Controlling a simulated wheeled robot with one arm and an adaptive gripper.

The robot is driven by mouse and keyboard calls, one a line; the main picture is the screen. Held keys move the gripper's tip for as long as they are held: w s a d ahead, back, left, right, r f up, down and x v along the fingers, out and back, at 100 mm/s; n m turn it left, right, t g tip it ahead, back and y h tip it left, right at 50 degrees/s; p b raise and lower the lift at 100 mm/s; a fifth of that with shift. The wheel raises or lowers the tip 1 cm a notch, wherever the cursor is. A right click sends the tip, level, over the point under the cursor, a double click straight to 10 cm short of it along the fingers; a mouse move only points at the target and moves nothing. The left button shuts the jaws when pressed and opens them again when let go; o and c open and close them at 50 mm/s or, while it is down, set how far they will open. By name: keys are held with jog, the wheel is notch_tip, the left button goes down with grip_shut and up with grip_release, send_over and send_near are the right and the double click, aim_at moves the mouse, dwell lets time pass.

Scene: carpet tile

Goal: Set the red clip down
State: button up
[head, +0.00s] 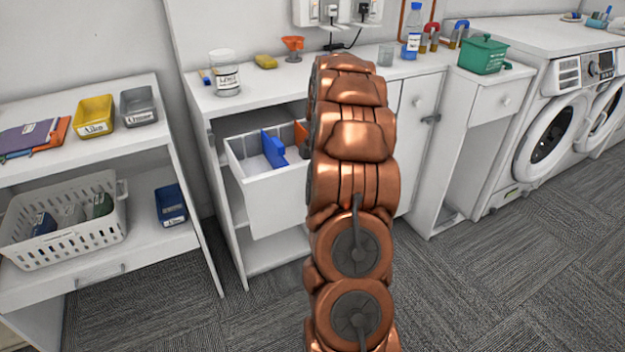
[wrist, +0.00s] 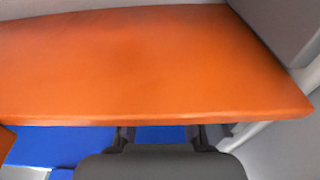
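I cannot make out a red clip in either view. My gripper (wrist: 162,136) shows at the bottom of the wrist view, with two dark fingertips apart and only blue visible between them. A large orange panel (wrist: 150,65) fills most of that view, just beyond the fingertips. A blue surface (wrist: 50,146) lies below its edge. In the head view my copper arm reaches over the open white drawer (head: 262,195) and hides my gripper. An orange piece (head: 302,134) and a blue divider (head: 273,150) show inside the drawer.
The counter above holds a jar (head: 225,75), a yellow sponge (head: 266,61), an orange funnel (head: 292,47) and a blue bottle (head: 411,35). A shelf at left carries a yellow bin (head: 94,116), a grey bin (head: 138,105) and a white basket (head: 65,240). Carpet in front is clear.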

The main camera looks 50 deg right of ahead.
jog(key=o, duration=0.4)
jog(key=shift+c, duration=0.2)
jog(key=shift+r, duration=0.15)
notch_tip(320, 180, up, 12)
jog(key=d, duration=0.1)
jog(key=shift+s+d, duration=0.3)
jog(key=shift+d, duration=0.05)
dwell(0.4)
